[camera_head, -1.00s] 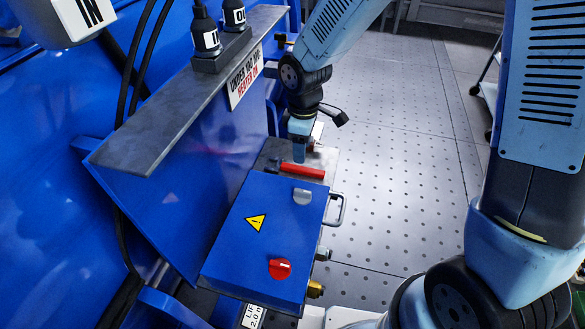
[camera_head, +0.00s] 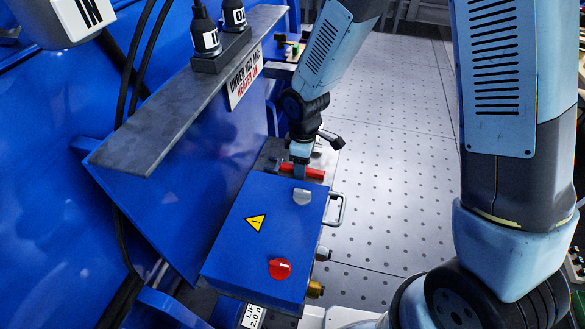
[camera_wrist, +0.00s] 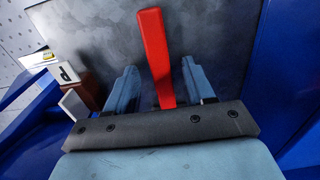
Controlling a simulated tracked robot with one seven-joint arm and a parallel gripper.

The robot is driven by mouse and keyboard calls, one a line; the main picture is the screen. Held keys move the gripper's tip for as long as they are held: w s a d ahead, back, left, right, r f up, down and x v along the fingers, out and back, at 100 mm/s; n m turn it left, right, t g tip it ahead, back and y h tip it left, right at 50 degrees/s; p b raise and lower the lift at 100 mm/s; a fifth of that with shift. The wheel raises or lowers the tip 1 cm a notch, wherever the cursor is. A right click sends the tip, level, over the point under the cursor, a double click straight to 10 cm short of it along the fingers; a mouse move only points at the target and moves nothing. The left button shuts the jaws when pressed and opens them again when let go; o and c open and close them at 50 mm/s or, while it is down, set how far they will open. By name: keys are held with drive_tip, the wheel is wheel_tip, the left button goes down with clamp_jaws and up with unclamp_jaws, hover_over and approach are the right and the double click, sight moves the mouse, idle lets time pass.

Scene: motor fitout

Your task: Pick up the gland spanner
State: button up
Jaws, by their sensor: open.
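The red-handled tool, which I take to be the gland spanner, lies on a grey metal plate (camera_wrist: 215,50) behind the blue box. Its red handle (camera_head: 312,172) shows in the head view, partly covered by my gripper. In the wrist view the red handle (camera_wrist: 155,50) runs down between my two fingers. My gripper (camera_wrist: 157,78) is open, with one blue finger on each side of the handle and a gap on both sides. In the head view my gripper (camera_head: 300,172) points down at the handle. The tool's lower end is hidden behind the gripper body in the wrist view.
The blue box (camera_head: 240,240) with a red knob (camera_head: 280,268) and a side handle (camera_head: 336,209) stands just in front. A steel ledge (camera_head: 165,115) with a sign overhangs at left. A block marked P (camera_wrist: 67,73) sits beside the plate. The perforated floor (camera_head: 385,180) at right is clear.

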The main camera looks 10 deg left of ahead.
clamp_jaws()
idle(0.3)
drive_tip(key=shift+r, duration=0.15)
drive_tip(key=shift+r, duration=0.25)
wheel_tip(320, 180, up, 2)
drive_tip(key=shift+r, duration=0.2)
drive_tip(key=s+d+r, duration=0.8)
drive_tip(key=s+r, duration=0.2)
drive_tip(key=s, duration=0.1)
drive_tip(key=shift+s+d, duration=0.15)
drive_tip(key=shift+d, duration=0.05)
